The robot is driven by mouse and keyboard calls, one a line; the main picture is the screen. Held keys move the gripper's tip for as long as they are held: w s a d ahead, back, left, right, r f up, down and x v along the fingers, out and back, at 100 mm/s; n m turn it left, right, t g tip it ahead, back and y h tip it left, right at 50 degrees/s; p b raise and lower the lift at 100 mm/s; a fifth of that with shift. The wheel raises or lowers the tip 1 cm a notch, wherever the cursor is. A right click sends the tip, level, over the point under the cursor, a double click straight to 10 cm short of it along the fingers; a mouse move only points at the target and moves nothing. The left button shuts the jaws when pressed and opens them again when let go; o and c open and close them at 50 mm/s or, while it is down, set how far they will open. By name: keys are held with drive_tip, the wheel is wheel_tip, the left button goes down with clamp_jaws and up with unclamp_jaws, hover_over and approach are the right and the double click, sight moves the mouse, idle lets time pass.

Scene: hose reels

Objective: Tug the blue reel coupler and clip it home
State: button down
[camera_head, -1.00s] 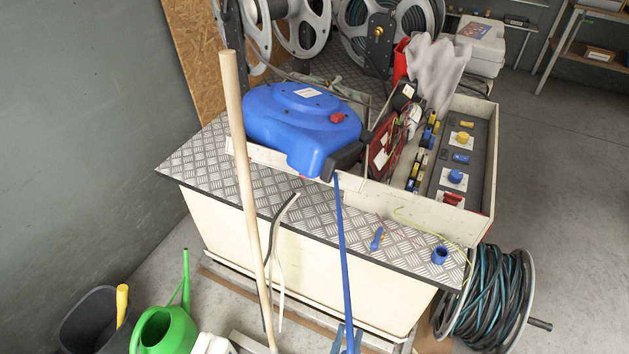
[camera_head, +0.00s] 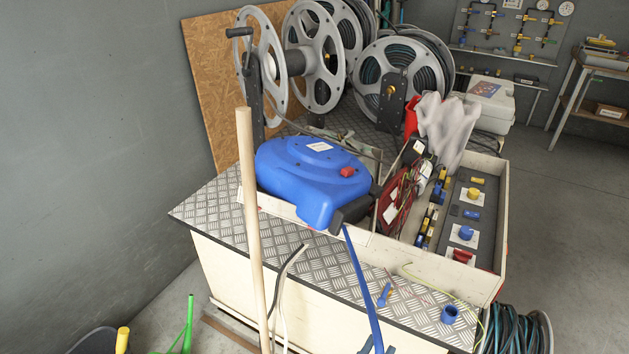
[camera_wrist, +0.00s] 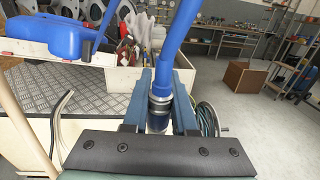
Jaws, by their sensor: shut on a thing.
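The blue reel (camera_head: 312,175) sits in a pale open box on the bench, with a dark outlet at its front right. A taut blue hose (camera_head: 360,277) runs from the outlet down to my gripper (camera_head: 377,347) at the bottom edge. In the wrist view, my gripper (camera_wrist: 162,92) has its blue fingers shut around the hose-end coupler (camera_wrist: 160,108), which has silver rings and a dark blue body. Its lower end is partly hidden by my gripper. A panel in the box bears a yellow socket (camera_head: 474,194), a blue one (camera_head: 466,233) and a red one (camera_head: 462,256).
A wooden pole (camera_head: 249,230) stands upright left of the hose. A blue ring-like part (camera_head: 449,314) and a small blue tool (camera_head: 384,295) lie on the checker-plate top (camera_head: 215,210). A hose drum (camera_head: 515,330) stands at the lower right. Open floor lies right of the bench.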

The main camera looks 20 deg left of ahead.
drive_tip(key=s+d+b, duration=0.2)
drive_tip(key=s+d, duration=0.5)
drive_tip(key=s, duration=0.5)
drive_tip(key=shift+d, duration=0.3)
idle(0.6)
drive_tip(key=s+d+r+p, duration=0.1)
drive_tip(key=s+r+p, duration=0.3)
drive_tip(key=s+p, duration=0.5)
drive_tip(key=s+d+r+p, duration=0.2)
drive_tip(key=s+r+p, duration=0.2)
drive_tip(key=s+p, duration=0.6)
drive_tip(key=shift+s+d+p, duration=0.3)
drive_tip(key=shift+p, duration=0.1)
